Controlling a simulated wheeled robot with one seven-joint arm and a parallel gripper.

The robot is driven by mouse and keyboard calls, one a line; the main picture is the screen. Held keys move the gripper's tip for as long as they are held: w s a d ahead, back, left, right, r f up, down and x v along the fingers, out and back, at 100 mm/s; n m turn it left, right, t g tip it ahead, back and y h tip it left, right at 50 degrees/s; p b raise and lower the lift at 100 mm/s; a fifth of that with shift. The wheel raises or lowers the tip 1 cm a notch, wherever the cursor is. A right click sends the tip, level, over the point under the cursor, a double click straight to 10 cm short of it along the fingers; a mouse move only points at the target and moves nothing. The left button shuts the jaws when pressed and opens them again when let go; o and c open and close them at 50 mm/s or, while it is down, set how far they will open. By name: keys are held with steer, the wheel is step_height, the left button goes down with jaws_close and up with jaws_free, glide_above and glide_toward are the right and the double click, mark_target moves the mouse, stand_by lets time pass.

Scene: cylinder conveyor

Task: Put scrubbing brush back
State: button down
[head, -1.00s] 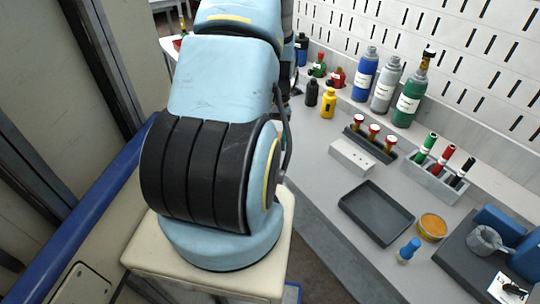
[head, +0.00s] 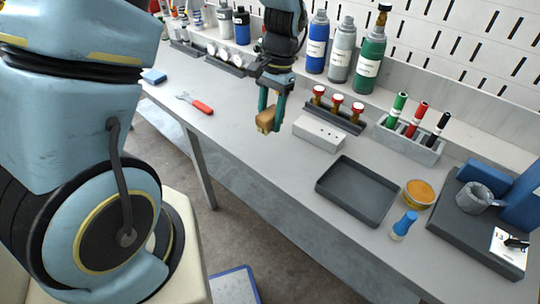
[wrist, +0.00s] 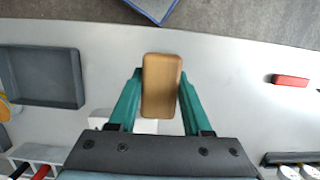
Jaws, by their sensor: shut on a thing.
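The scrubbing brush (head: 266,121) looks like a small tan wooden block; I cannot make out its bristles. My gripper (head: 271,113) has green fingers and is shut on it, holding it by its sides over the front part of the bench. In the wrist view the brush (wrist: 161,86) lies between the two fingers of my gripper (wrist: 160,92), with the grey bench and its front edge beyond. Nothing in view clearly marks the brush's place.
An empty dark tray (head: 357,190) lies on the bench (head: 290,176), near a white block with holes (head: 320,133), an orange dish (head: 419,193) and a blue-topped bottle (head: 404,225). A red-handled tool (head: 196,104) lies left. Tall bottles (head: 340,50) line the back.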

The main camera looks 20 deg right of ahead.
mark_target(269, 155)
steer(key=x, duration=0.3)
steer(key=d+p+x, duration=0.1)
steer(key=x, duration=0.5)
steer(key=shift+w+d+f+p, duration=0.35)
steer(key=shift+d+f+p, duration=0.05)
steer(key=shift+f, duration=0.15)
steer(key=shift+c, duration=1.7)
jaws_free()
steer(key=b+v, duration=0.2)
steer(key=v, duration=1)
steer(key=shift+b, duration=0.3)
steer(key=a+r+n+t, duration=0.1)
steer(key=a+r+n, duration=0.1)
steer(key=a, duration=0.7)
steer(key=a+r+n+t+h, duration=0.1)
steer(key=a+r+n, duration=0.1)
steer(key=a+n, duration=0.3)
steer(key=a+r+n+h, duration=0.1)
steer(key=a+n, duration=0.3)
steer(key=a, duration=0.9)
steer(key=shift+a+r+t, duration=0.15)
steer(key=shift+r+t, duration=0.25)
steer(key=shift+r, duration=0.4)
